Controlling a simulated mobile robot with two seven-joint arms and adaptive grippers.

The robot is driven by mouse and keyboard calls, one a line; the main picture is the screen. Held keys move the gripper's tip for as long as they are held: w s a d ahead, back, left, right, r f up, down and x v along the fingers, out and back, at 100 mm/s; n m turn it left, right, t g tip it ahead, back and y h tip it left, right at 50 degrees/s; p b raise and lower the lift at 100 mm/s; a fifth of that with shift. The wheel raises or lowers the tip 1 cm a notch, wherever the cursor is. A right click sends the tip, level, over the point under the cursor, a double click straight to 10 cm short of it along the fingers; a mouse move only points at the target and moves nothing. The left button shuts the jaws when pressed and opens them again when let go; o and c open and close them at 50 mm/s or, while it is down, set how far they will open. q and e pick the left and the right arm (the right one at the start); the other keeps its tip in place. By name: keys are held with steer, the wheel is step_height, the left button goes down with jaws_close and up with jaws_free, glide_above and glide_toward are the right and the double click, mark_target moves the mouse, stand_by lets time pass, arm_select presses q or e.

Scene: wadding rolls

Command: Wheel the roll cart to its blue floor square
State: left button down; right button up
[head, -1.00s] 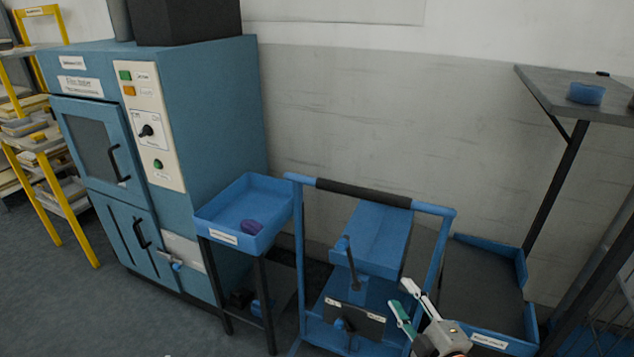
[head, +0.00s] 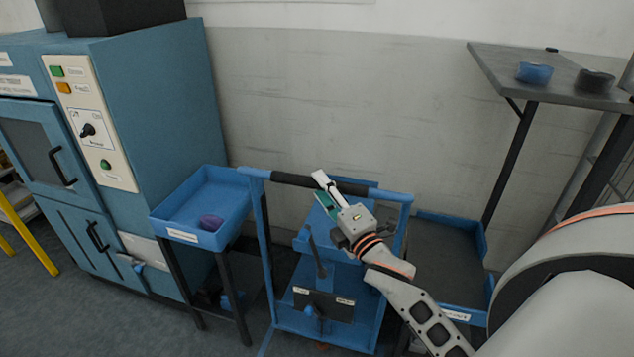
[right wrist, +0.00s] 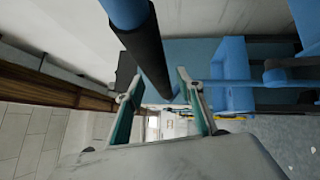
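The blue roll cart (head: 262,255) stands upright against the wall, with a black grip (head: 300,181) in the middle of its top handle bar. A blue block-like part and a small lever show on it. A blue line on the floor (head: 266,342) shows at the cart's foot. My left gripper is out of view.
A blue tray (head: 243,208) on a black stand, holding a purple piece, is left of the cart, beside a blue cabinet (head: 165,120). A low blue-edged bay (head: 482,288) lies to the right. A grey shelf (head: 500,75) juts out above it.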

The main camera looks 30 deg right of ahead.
steer(key=shift+w+d+r, duration=0.1)
steer(key=shift+w+r, duration=0.05)
steer(key=shift+w, duration=1.05)
jaws_close()
